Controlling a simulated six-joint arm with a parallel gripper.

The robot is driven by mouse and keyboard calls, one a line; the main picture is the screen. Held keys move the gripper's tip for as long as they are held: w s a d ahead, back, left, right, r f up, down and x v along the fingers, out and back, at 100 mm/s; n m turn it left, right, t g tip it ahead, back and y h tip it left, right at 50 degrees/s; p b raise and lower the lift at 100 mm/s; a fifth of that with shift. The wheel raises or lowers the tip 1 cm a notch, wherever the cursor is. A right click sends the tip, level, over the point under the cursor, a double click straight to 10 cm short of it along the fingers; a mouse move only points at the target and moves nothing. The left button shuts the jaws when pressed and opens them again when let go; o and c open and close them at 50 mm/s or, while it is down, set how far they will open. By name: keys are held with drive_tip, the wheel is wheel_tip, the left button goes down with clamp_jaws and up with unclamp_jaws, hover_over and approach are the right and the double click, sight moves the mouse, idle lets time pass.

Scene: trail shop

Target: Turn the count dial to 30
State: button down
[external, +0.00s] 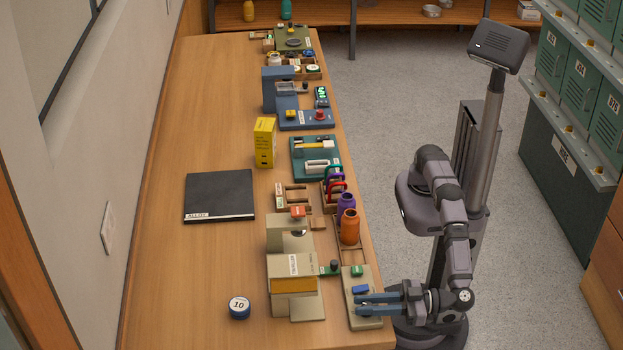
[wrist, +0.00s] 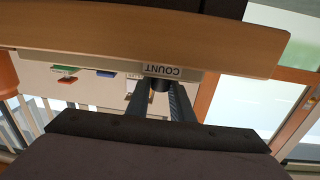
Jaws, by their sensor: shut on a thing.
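My gripper (external: 362,305) reaches in from the right over the beige panel (external: 376,322) at the table's near right edge. In the wrist view, its two dark fingers (wrist: 160,88) are shut on a dark round knob (wrist: 159,84), the count dial. The dial is right by an upside-down label reading COUNT (wrist: 163,71). In the external view the fingers hide the dial. The number it points at cannot be read in either view.
The panel carries a blue button (external: 360,289) and a green button (external: 357,271) close to the fingers. A beige machine (external: 292,272) stands just left of it. Orange (external: 350,229) and purple bottles stand behind. The table's left side is mostly clear.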

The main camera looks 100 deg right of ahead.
drive_tip(key=c, duration=1.6)
unclamp_jaws()
drive_tip(key=shift+o, duration=0.2)
drive_tip(key=shift+s, duration=0.1)
drive_tip(key=s+b, duration=0.1)
drive_tip(key=s, duration=0.6)
drive_tip(key=shift+a, duration=0.2)
